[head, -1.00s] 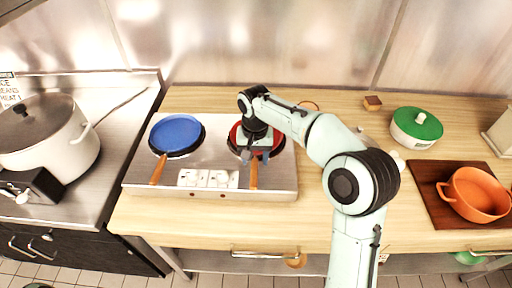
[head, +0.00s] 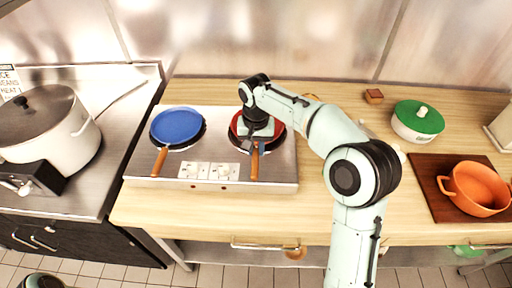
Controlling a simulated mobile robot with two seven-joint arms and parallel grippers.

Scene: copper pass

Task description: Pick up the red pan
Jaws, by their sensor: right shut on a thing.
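The red pan (head: 236,127) sits on the right burner of the steel double hob, its orange-brown handle (head: 254,168) pointing toward the front edge. My right gripper (head: 256,145) comes down over the pan from above and is shut on it near the inner end of the handle. The gripper and wrist hide much of the pan's inside. I cannot see any gap between the pan and the burner. My left gripper is not in view.
A blue pan (head: 177,125) sits on the left burner of the hob (head: 140,170). A large lidded pot (head: 60,140) stands on the left counter. A green-lidded pot (head: 412,128) and an orange pot (head: 476,190) on a dark board stand right. Bare wooden counter (head: 315,200) lies in front.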

